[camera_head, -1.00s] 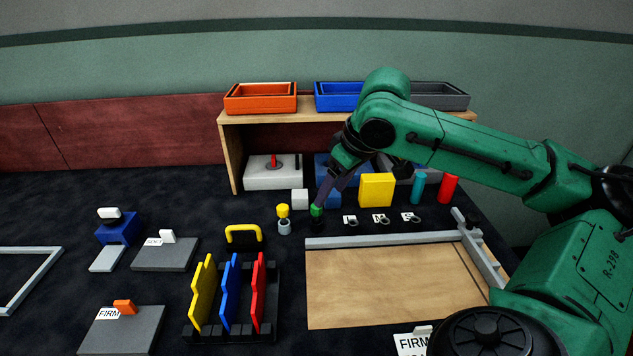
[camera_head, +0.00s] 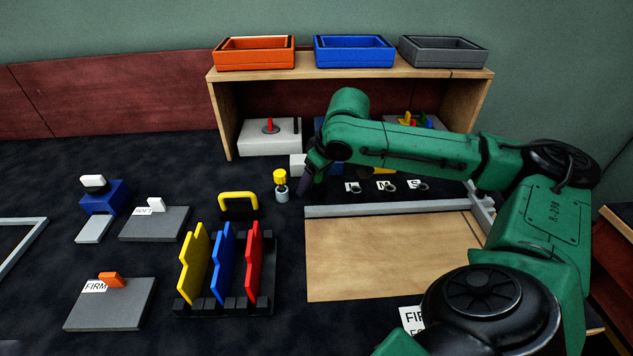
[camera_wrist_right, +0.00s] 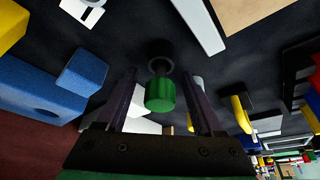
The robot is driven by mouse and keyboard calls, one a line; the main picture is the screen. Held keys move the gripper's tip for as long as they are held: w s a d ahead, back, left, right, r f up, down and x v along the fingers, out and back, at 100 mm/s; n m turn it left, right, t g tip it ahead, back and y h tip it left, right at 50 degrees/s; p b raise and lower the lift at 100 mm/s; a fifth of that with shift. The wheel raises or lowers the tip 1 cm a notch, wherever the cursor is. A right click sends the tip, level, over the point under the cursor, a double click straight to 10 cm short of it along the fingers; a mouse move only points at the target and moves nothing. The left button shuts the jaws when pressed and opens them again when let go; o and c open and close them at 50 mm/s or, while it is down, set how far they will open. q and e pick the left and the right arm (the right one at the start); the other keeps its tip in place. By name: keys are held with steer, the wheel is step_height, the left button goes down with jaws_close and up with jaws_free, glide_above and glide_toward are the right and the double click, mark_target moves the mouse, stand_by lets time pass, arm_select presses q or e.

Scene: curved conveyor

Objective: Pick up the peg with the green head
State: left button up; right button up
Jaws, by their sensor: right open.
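The peg with the green head (camera_wrist_right: 160,95) shows in the right wrist view, between the two dark fingers and apart from both. A grey ring or base surrounds its far end on the dark table. My right gripper (camera_wrist_right: 158,82) is open around the green head. In the head view my right gripper (camera_head: 307,186) points down to the table, just right of the yellow-headed peg (camera_head: 281,180). The green head is hidden there behind the gripper. My left gripper is not in view.
A wooden shelf (camera_head: 222,110) with an orange bin (camera_head: 255,62), a blue bin and a grey bin stands behind. Labelled rings (camera_head: 389,187) lie to the right. A wooden board with a grey rail (camera_head: 390,208) is in front. A yellow handle (camera_head: 239,198) stands to the left.

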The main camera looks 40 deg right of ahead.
steer(key=shift+w+f, duration=0.1)
jaws_close()
